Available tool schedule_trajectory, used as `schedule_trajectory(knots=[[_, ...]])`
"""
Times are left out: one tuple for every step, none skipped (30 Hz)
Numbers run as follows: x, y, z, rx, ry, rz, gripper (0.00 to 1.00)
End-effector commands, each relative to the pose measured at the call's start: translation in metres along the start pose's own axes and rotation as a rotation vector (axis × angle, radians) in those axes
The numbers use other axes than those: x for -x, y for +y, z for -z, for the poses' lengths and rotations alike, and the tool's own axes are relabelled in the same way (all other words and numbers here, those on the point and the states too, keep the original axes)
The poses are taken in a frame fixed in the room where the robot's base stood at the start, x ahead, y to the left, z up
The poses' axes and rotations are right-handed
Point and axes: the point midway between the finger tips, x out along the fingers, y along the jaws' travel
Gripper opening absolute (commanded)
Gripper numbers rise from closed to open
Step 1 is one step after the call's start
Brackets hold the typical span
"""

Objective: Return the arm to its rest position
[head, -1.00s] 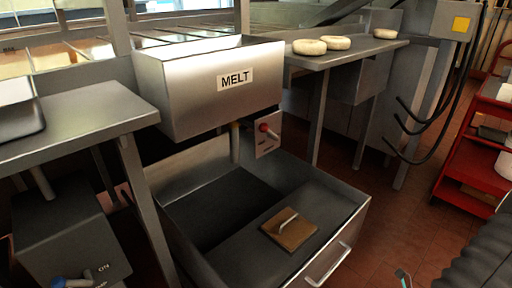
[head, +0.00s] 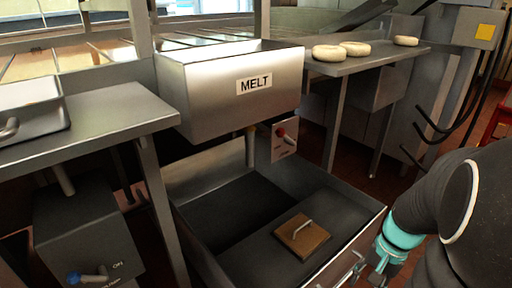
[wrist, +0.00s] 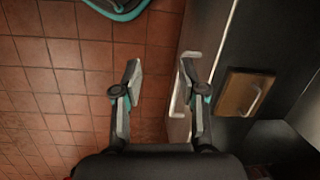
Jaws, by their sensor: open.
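My arm (head: 455,205), dark with teal bands, reaches in from the right edge of the head view. My gripper (head: 368,272) hangs low by the front of the open drawer; in the wrist view my gripper (wrist: 160,78) has its two fingers apart with nothing gripped. The drawer's pale handle (wrist: 177,98) lies close to the right finger in the wrist view. I cannot tell whether they touch. The drawer (head: 345,195) is open beneath the MELT tank and holds a wooden block with a metal handle (head: 302,234).
The steel MELT tank (head: 230,98) stands above the drawer. A side shelf (head: 372,63) holds several pale rings (head: 355,48). A counter (head: 95,118) and a control box with a blue knob (head: 85,235) are at left. Black hooks (head: 425,130) hang at right. Tiled floor (wrist: 60,110) is clear left of my gripper.

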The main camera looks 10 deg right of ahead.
Motion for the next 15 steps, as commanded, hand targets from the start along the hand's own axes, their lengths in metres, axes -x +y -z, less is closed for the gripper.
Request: schedule_trajectory(knots=[[0.01,-0.008,-0.006,0.072,0.046,-0.018,0.41],[0.015,-0.012,-0.009,0.113,0.07,-0.03,0.41],[0.022,-0.017,-0.013,0.166,0.102,-0.043,0.41],[0.027,-0.021,-0.017,0.204,0.127,-0.053,0.41],[0.032,-0.025,-0.02,0.24,0.152,-0.061,0.41],[0.039,-0.03,-0.025,0.287,0.185,-0.072,0.41],[0.044,-0.034,-0.029,0.32,0.21,-0.078,0.41],[0.049,-0.038,-0.033,0.352,0.234,-0.084,0.41],[0.055,-0.043,-0.039,0.392,0.266,-0.09,0.41],[0.06,-0.047,-0.044,0.422,0.29,-0.093,0.41],[0.065,-0.051,-0.049,0.452,0.313,-0.096,0.41],[0.071,-0.056,-0.056,0.491,0.344,-0.096,0.41],[0.075,-0.06,-0.061,0.519,0.367,-0.095,0.41],[0.08,-0.064,-0.067,0.548,0.39,-0.093,0.41],[0.086,-0.069,-0.075,0.585,0.42,-0.088,0.41]])
